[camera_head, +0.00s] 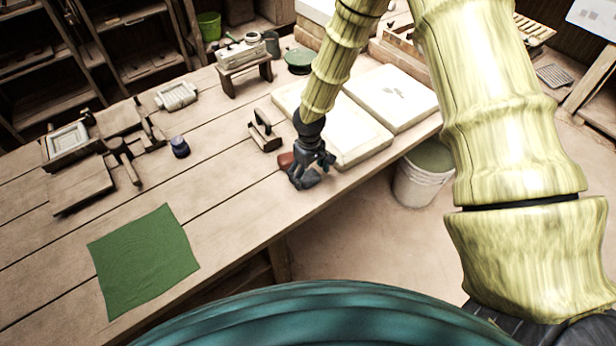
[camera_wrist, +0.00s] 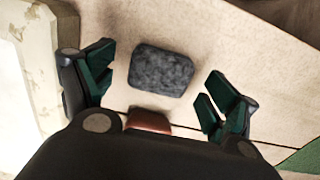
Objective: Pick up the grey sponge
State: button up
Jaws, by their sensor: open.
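The grey sponge (camera_wrist: 161,70) is a dark, mottled block with rounded corners, lying on the wooden table. In the wrist view it sits between the spread fingers of my gripper (camera_wrist: 159,86), with a gap on each side. My gripper (camera_head: 308,172) is open and empty above the table's front edge, beside the pale slabs, in the head view. There I cannot clearly tell the sponge from the dark fingers.
A reddish-brown piece (camera_wrist: 148,121) lies close to the sponge, partly hidden by my gripper. Pale slabs (camera_head: 360,150) lie just right. A wooden-handled block (camera_head: 264,132) stands behind left. A green cloth (camera_head: 145,258) lies front left. A white bucket (camera_head: 420,185) stands below the edge.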

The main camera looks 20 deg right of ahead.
jog(key=shift+f, duration=0.65)
jog(key=c, duration=0.9)
jog(key=shift+r, duration=0.2)
jog(key=shift+c, duration=0.2)
jog(key=shift+r+b, duration=0.45)
jog(key=shift+r, duration=0.5)
jog(key=s+a+r+b, duration=0.1)
jog(key=s+a+b, duration=0.1)
jog(key=s, duration=0.5)
jog(key=s+a+r+b, duration=0.1)
jog(key=s+a+b, duration=0.1)
jog(key=s, duration=0.6)
jog(key=shift+s+a+r+b, duration=0.15)
jog(key=shift+s+r+b, duration=0.15)
jog(key=shift+r+b, duration=0.1)
